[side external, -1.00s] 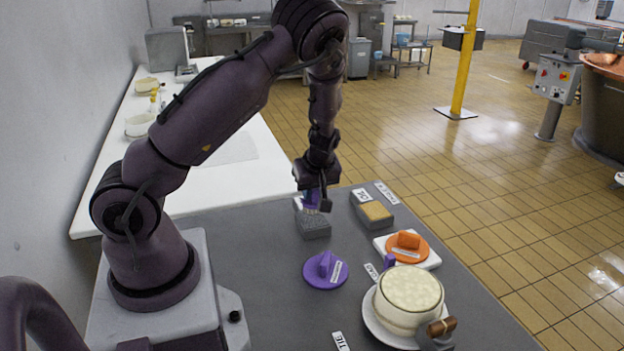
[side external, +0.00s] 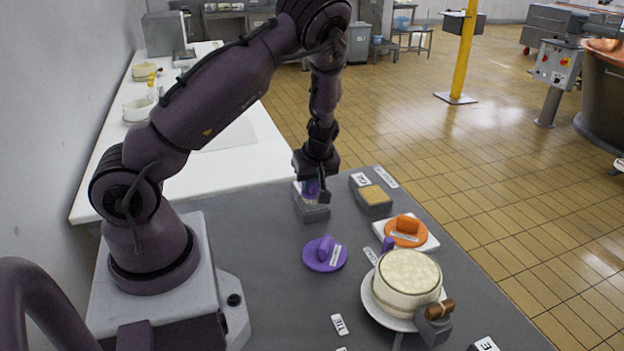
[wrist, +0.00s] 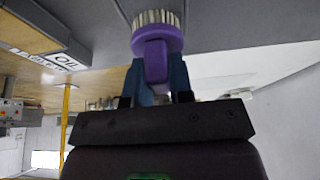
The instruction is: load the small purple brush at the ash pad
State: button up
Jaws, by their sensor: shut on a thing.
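My gripper (side external: 316,193) is shut on the small purple brush (side external: 310,186) and holds it over the dark grey pad block (side external: 314,213). In the wrist view the brush (wrist: 156,40) sits between the fingers (wrist: 160,90), its round purple head and pale bristles pointing away from my gripper. I cannot tell whether the bristles touch the pad. The label by this pad is mostly hidden behind my gripper.
A block with a tan top (side external: 374,198) and an OIL label stands to the right. A purple disc (side external: 325,255) with a grip, an orange disc (side external: 405,231) on a white board, and a pale round cheese (side external: 408,272) on a dish lie nearer. A white table (side external: 180,180) lies behind.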

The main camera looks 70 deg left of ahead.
jog(key=shift+f, duration=0.65)
dwell(1.3)
jog(key=shift+r, duration=3.55)
